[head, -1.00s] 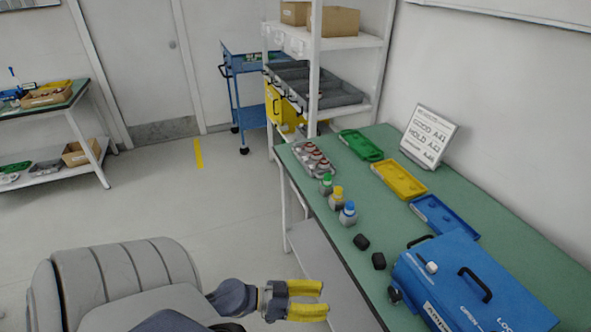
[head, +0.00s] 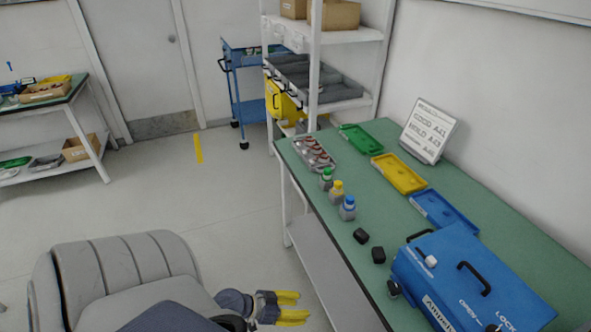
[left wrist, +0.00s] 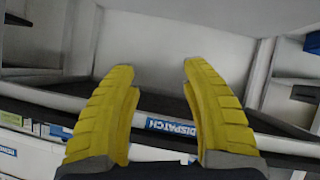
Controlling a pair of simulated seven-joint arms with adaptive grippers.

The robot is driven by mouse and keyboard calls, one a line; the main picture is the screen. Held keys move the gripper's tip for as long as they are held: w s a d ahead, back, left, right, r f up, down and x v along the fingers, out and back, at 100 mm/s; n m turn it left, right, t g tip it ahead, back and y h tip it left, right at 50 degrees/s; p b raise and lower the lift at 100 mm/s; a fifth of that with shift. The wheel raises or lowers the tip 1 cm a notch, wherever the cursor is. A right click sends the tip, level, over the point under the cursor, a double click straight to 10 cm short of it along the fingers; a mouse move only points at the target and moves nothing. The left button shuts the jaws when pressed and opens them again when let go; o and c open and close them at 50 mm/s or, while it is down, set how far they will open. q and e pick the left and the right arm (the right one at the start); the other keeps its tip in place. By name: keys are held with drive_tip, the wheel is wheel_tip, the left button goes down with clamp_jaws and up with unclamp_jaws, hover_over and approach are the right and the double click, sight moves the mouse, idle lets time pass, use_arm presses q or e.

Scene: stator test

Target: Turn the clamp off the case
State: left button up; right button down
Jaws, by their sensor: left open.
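The case is a blue box (head: 470,278) at the near right of the green bench in the head view, with black handles on top and lettering that includes LOCK and OPEN. A white knob (head: 430,261) sits on its top left, and a dark knob (head: 393,288) on its left side; I cannot tell which part is the clamp. My left gripper (head: 298,307), with yellow fingers, is in front of the bench, low and left of the case, apart from it. In the left wrist view its fingers (left wrist: 158,85) are spread with nothing between them. My right gripper is not in view.
Green (head: 361,140), yellow (head: 399,173) and blue (head: 444,211) trays lie along the bench's back. Small capped bottles (head: 337,192), black blocks (head: 361,236) and a tray of parts (head: 314,153) line its front. A white sign (head: 428,133) stands behind.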

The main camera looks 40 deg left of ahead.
use_arm(q)
drive_tip(key=shift+s+a+f+y, duration=0.15)
drive_tip(key=shift+f, duration=0.3)
drive_tip(key=shift+s+a+f+y, duration=0.15)
drive_tip(key=shift+f, duration=0.25)
drive_tip(key=shift+w, duration=0.1)
drive_tip(key=w+a+r+m, duration=0.3)
drive_tip(key=w+r, duration=0.4)
wheel_tip(320, 180, up, 23)
drive_tip(key=m+g+h, duration=0.3)
drive_tip(key=m+h, duration=0.3)
drive_tip(key=m, duration=0.1)
hover_over(393, 287)
drive_tip(key=s+a, duration=0.4)
drive_tip(key=a, duration=0.3)
drive_tip(key=s+a, duration=0.4)
drive_tip(key=a, duration=0.2)
drive_tip(key=x, duration=1.6)
drive_tip(key=shift+w, duration=0.1)
